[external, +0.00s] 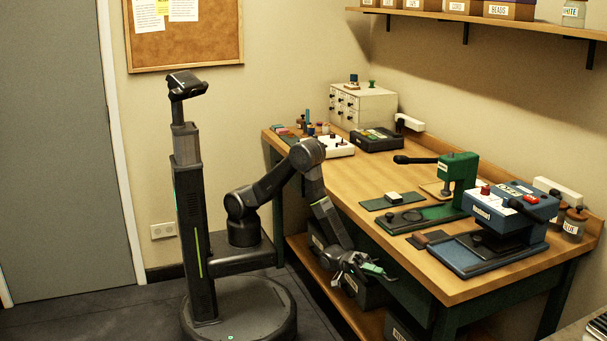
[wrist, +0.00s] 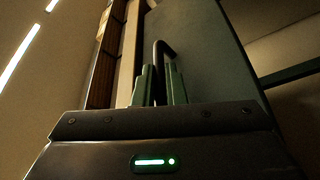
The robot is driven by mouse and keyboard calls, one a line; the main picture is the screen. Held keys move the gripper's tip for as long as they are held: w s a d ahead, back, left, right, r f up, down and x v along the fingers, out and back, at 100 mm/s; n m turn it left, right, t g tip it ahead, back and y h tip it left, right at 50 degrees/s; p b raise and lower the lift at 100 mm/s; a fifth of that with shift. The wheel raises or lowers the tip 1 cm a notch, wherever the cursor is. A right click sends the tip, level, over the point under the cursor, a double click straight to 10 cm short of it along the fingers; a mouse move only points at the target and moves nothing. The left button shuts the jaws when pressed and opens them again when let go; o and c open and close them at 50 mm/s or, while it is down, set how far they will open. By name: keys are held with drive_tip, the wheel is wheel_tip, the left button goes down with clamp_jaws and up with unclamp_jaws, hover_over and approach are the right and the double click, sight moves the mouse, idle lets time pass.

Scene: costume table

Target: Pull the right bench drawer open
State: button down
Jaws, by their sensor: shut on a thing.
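My gripper (external: 368,266) is low at the bench's front side, just below the wooden top's edge. In the wrist view its two green fingers (wrist: 160,88) are closed around a dark, curved handle (wrist: 166,48). The handle stands in front of a flat grey-green panel (wrist: 205,50), which looks like the right drawer's front. The fingers hide the lower part of the handle. In the external view my gripper and the bench edge hide most of the drawer, and I cannot tell how far it is out.
The workbench top (external: 350,185) carries a green press (external: 458,180), a blue press (external: 505,215) and a white drawer cabinet (external: 363,104). Dark bins stand on a low shelf (external: 318,275) under the bench. The floor between my base and the door (external: 50,150) is clear.

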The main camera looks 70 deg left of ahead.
drive_tip(key=s+b, duration=1.3)
drive_tip(key=s, duration=1.2)
drive_tip(key=shift+s+b, duration=0.25)
drive_tip(key=shift+b, duration=0.1)
drive_tip(key=c, duration=1.5)
unclamp_jaws()
drive_tip(key=p+v, duration=0.1)
drive_tip(key=v, duration=1.2)
drive_tip(key=shift+a+f, duration=0.1)
drive_tip(key=shift+a, duration=0.3)
